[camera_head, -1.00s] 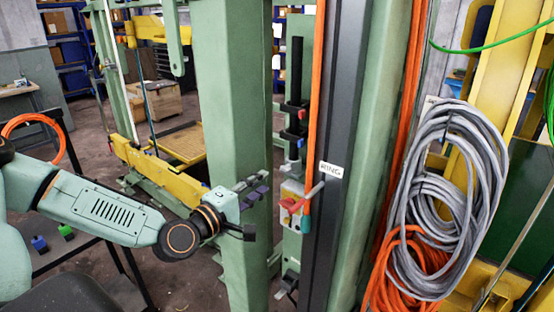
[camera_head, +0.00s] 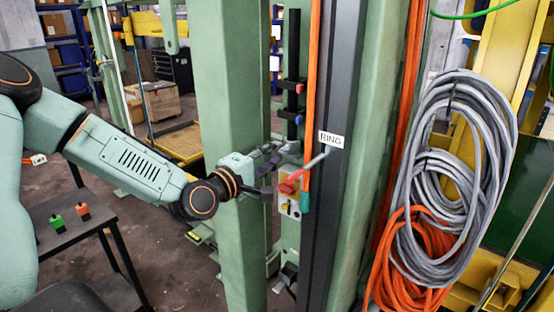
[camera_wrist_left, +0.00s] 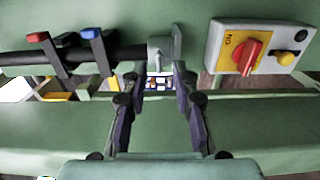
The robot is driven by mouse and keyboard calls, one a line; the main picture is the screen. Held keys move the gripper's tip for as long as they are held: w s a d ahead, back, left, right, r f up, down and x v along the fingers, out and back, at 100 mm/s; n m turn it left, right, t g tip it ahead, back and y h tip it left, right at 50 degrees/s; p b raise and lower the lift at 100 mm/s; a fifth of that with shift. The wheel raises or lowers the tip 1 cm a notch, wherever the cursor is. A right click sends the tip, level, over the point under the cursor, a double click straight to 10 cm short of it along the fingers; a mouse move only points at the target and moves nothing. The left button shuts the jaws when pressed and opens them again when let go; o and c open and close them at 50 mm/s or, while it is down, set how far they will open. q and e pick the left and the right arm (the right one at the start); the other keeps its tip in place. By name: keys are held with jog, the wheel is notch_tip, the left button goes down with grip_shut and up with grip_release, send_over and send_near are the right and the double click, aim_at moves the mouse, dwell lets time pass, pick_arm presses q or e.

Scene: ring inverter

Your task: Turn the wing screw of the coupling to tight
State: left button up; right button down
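I cannot tell for sure which part is the wing screw. A black bar (camera_head: 292,104) with a red and a blue lever stands upright on the green frame; in the left wrist view the red lever (camera_wrist_left: 45,45) and blue lever (camera_wrist_left: 97,45) show left of a grey fitting (camera_wrist_left: 160,47) at the bar's end. My left gripper (camera_head: 281,166) is in front of the frame, below the levers. In the left wrist view its two fingers (camera_wrist_left: 158,82) are spread with a gap between them, in line with the grey fitting, nothing held. My right gripper is not in view.
A control box (camera_wrist_left: 262,47) with a red rotary knob sits right of the fitting. A thick green post (camera_head: 232,90) stands beside my arm. Grey cables (camera_head: 450,190) hang right.

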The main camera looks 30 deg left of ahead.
aim_at(284, 148)
pick_arm(q)
jog(key=shift+w+f, duration=0.1)
jog(key=shift+w, duration=0.5)
jog(key=shift+w+d+b, duration=0.3)
jog(key=shift+w+b, duration=0.05)
jog(key=shift+w, duration=0.1)
jog(key=shift+a, duration=0.1)
jog(key=shift+a, duration=0.2)
jog(key=shift+c, duration=0.5)
jog(key=shift+d, duration=0.2)
grip_shut()
